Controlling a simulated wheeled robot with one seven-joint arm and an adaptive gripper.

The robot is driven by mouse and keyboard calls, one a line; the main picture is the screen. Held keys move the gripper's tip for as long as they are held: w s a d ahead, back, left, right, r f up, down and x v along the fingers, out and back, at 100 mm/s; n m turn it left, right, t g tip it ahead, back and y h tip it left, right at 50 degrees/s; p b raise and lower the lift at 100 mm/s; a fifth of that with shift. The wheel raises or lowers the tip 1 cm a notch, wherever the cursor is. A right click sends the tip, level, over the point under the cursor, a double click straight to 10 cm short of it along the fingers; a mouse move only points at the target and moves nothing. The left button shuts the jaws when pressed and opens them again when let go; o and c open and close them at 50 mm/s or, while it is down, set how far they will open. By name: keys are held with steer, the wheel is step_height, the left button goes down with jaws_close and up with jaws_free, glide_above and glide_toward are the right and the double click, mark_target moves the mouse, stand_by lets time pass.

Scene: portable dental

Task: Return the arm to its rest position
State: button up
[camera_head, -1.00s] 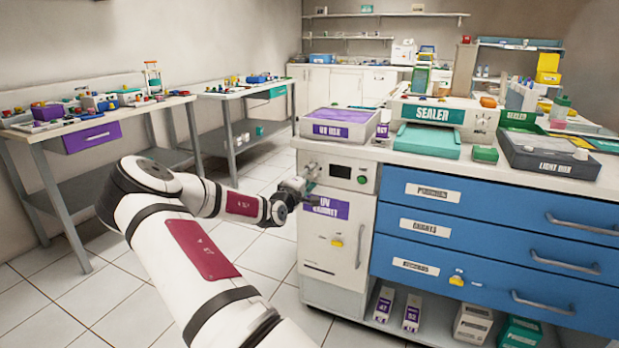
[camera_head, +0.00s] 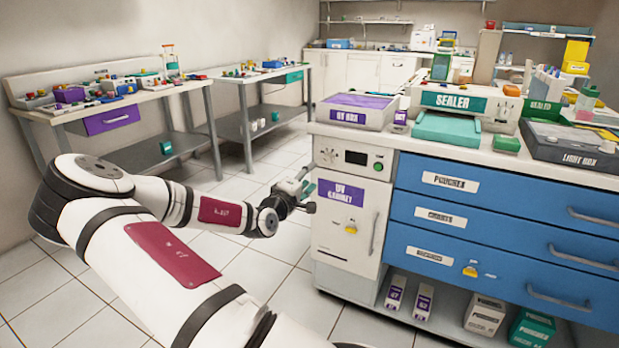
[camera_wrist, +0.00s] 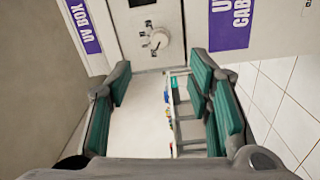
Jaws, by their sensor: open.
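My white arm with dark red panels reaches forward from the bottom of the head view, bent at the elbow on the left. My gripper (camera_head: 300,194) is at its end, in front of the UV cabinet (camera_head: 345,225) near its left side. In the wrist view my gripper (camera_wrist: 168,100) is open, its green-padded fingers wide apart with nothing between them. Beyond the fingers the wrist view shows the cabinet's front panel with a round dial (camera_wrist: 155,39). In the head view the gripper's fingertips are small, and I cannot tell whether they touch the cabinet.
A blue drawer unit (camera_head: 500,220) stands right of the cabinet, under a counter with a UV box (camera_head: 355,112), a sealer (camera_head: 462,108) and a light box (camera_head: 575,147). Two side tables (camera_head: 150,98) (camera_head: 225,78) stand at the left. Tiled floor (camera_head: 290,245) is clear between.

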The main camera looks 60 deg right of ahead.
steer(key=shift+f, duration=0.1)
stand_by(0.3)
steer(key=w+a+f+m+y, duration=0.1)
steer(key=a+f+y, duration=0.25)
steer(key=a, duration=0.25)
steer(key=w+a+f+m+t+y, duration=0.1)
steer(key=w+a+f+y, duration=0.1)
steer(key=a+y, duration=0.25)
steer(key=w+a+f+m+y, duration=0.1)
steer(key=a+f+m+y, duration=0.15)
steer(key=a, duration=0.35)
steer(key=s+a+r+n+t+y, duration=0.15)
steer(key=a+r+y, duration=0.3)
steer(key=a, duration=0.75)
steer(key=s+a+r+n+y, duration=0.15)
steer(key=a+r+y, duration=0.3)
steer(key=a, duration=0.65)
steer(key=s+a+r+n+g, duration=0.2)
steer(key=s+a+r, duration=0.5)
steer(key=s+a, duration=0.3)
steer(key=s+r+g+h, duration=0.2)
steer(key=s+r, duration=0.1)
steer(key=s, duration=1.4)
step_height(320, 180, up, 29)
steer(key=t+p, duration=0.4)
steer(key=p, duration=2.3)
steer(key=shift+d, duration=0.2)
